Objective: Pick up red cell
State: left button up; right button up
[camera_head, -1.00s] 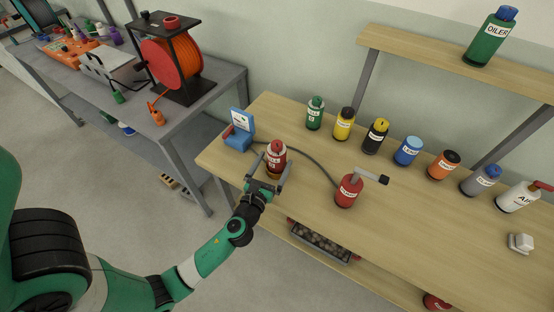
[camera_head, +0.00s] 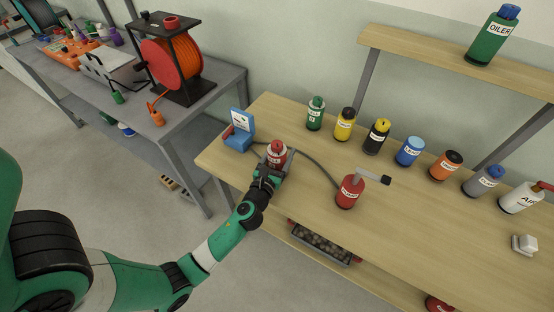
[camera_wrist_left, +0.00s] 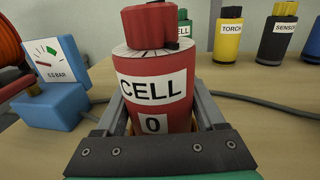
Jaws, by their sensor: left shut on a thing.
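The red cell (camera_head: 276,153) is a red cylinder with a red cap, near the left front corner of the wooden bench. In the left wrist view the red cell (camera_wrist_left: 152,88) fills the middle, upright, with white labels reading CELL and 0. My left gripper (camera_head: 273,163) reaches it from the front. In the left wrist view the fingers of my left gripper (camera_wrist_left: 158,118) lie along both sides of the cell and are shut on it. The cell's base is mostly hidden behind the gripper. My right gripper is not in view.
A blue gauge box (camera_head: 239,138) stands left of the cell, with a grey hose running behind the cell. A red pump can (camera_head: 348,191) with a handle stands to the right. Several coloured bottles, including a green one (camera_head: 315,114), line the back. A shelf (camera_head: 430,58) is above.

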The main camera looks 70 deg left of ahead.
pick_arm(q)
jog(key=shift+c, duration=1.2)
jog(key=shift+r, duration=0.1)
